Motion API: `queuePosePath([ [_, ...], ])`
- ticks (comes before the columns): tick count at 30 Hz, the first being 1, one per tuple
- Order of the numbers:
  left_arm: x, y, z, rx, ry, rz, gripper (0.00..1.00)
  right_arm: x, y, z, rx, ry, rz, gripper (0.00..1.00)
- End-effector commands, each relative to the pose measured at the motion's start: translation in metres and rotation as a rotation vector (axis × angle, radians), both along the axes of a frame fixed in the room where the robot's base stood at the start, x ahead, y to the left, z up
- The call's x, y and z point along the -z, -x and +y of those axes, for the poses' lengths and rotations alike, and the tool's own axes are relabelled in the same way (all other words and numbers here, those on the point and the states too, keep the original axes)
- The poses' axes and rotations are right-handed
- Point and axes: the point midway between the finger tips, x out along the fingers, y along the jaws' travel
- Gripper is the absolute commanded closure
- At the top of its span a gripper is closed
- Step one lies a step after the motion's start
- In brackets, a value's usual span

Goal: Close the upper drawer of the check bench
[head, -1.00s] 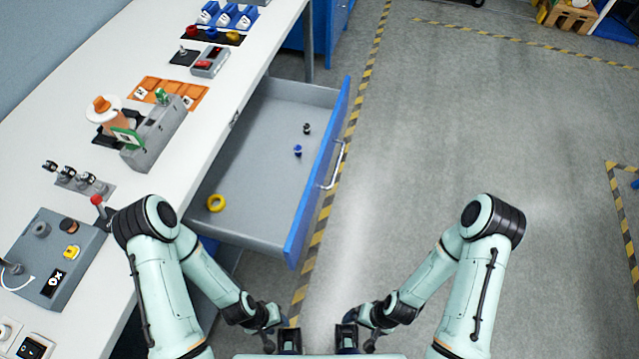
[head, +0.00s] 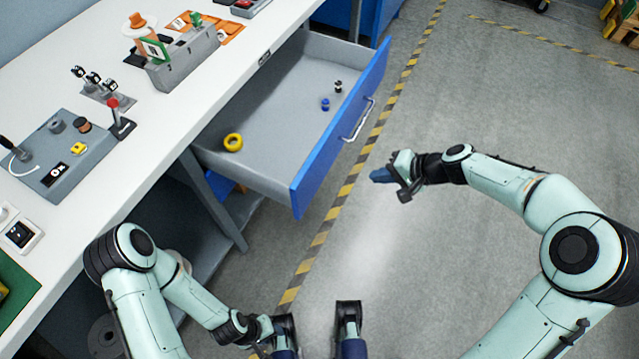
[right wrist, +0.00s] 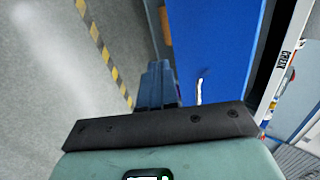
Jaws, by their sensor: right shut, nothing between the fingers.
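The upper drawer (head: 278,92) of the check bench (head: 165,130) stands open in the head view, pulled out to the right. Its blue front (head: 342,125) has a pale bar handle (head: 358,120). My right gripper (head: 378,175) is shut and empty, in front of the drawer front and a little nearer than the handle, apart from it. In the right wrist view its blue fingers (right wrist: 158,85) point towards the blue front (right wrist: 215,45), with the handle (right wrist: 199,90) beside them. My left gripper (head: 268,326) is low beside my body; its fingers are unclear.
A yellow ring (head: 233,142), a small blue part (head: 325,104) and a small black-and-white part (head: 338,86) lie in the drawer. Fixtures, including a grey control box (head: 62,155), stand on the bench top. The floor right of the drawer is clear, with a yellow-black line (head: 335,215).

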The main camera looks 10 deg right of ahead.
Motion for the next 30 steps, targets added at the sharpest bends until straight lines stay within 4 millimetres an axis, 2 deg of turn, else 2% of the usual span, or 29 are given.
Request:
queuePosePath([
  [2, 0.006, -0.001, 0.0, 0.0, 0.0, -0.003, 0.57, -0.018, -0.006, -0.001, -0.007, -0.018, -0.035, 1.0],
  [5, 0.006, -0.002, 0.0, -0.001, 0.0, -0.005, 0.57, -0.024, -0.008, 0.003, -0.014, -0.031, -0.047, 1.0],
  [11, 0.008, -0.003, 0.0, -0.001, -0.001, -0.009, 0.57, -0.005, -0.019, 0.022, -0.018, -0.033, -0.044, 1.0],
  [21, 0.014, -0.005, 0.0, -0.003, -0.002, -0.017, 0.57, 0.045, -0.049, 0.066, -0.016, -0.032, -0.041, 1.0],
  [24, 0.011, -0.004, 0.0, -0.003, -0.002, -0.015, 0.57, 0.04, -0.058, 0.08, -0.018, -0.031, -0.045, 1.0],
  [30, 0.009, -0.003, 0.0, -0.002, -0.001, -0.012, 0.57, 0.041, -0.069, 0.093, -0.015, -0.029, -0.044, 1.0],
])
